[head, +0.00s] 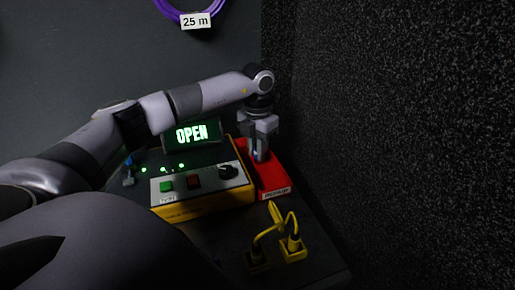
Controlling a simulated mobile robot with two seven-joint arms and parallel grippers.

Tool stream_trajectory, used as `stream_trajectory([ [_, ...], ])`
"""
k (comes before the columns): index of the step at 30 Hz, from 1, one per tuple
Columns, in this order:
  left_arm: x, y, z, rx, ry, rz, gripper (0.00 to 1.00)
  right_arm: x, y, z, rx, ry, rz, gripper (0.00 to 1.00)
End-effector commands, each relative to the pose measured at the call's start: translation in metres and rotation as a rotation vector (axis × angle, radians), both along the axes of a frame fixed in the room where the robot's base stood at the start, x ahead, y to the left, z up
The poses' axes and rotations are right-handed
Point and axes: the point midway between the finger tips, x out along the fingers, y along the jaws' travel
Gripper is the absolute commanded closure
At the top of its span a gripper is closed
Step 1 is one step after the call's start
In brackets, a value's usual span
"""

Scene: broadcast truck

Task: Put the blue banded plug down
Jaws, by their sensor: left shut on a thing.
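My left gripper (259,150) points down over the red tray (274,181), at the right side of the table. It is shut on a small dark thing with a bluish tint, which I take to be the blue banded plug (257,156). The fingers hide most of the plug, and I cannot tell whether it touches the tray. The tray has a white label on its front edge, too small to read. My right gripper is not in view.
A yellow-sided control box (206,207) with green and red buttons and a black knob stands left of the tray. Behind it a screen (192,133) reads OPEN. Yellow plugs with a cable (290,245) stand in front. A dark speckled wall (400,130) closes off the right.

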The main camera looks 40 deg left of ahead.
Motion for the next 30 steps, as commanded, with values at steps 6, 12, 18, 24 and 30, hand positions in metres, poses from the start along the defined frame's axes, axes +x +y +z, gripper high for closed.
stream_trajectory([
  [6,0.000,0.000,-0.003,0.000,0.001,0.000,0.53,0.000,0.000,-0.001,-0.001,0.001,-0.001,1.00],
  [12,0.000,0.000,-0.002,0.000,0.001,0.000,0.53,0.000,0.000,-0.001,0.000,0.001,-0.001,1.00],
  [18,0.001,0.000,0.013,0.000,-0.002,0.000,0.53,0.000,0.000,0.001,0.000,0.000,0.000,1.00],
  [24,0.001,0.000,0.055,-0.001,-0.004,0.001,0.53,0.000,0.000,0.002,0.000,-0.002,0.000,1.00],
  [30,0.001,-0.001,0.096,-0.001,-0.004,0.000,0.53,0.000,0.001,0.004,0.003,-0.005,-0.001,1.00],
])
